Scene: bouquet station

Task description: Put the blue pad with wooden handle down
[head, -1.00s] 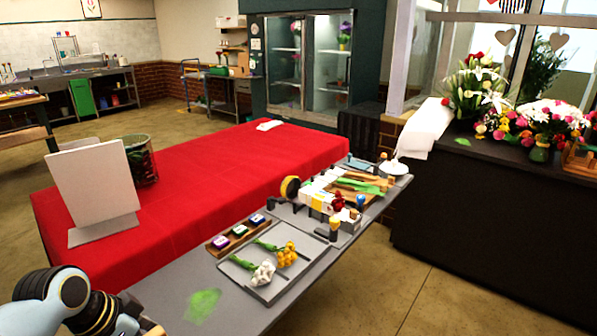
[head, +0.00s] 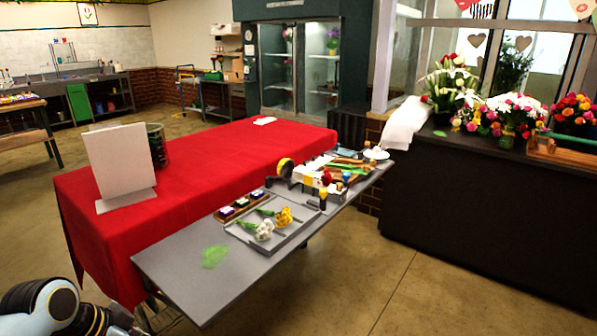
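I cannot make out the blue pad with wooden handle in the head view. My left arm comes in at the lower left corner, beside the near end of the grey table (head: 185,268). Its gripper is cut off by the bottom edge, so its fingers and anything in them are hidden. My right gripper is not in view. A green smear (head: 215,256) lies on the bare near part of the grey table. Another small green patch (head: 440,133) lies on the black counter (head: 480,190).
A grey tray (head: 284,243) with white and yellow flowers and a wooden tray of small pads (head: 240,203) sit mid-table. Tools crowd the far end. A red-covered table (head: 215,165) with a white panel (head: 120,160) stands behind. The near grey tabletop is free around the smear.

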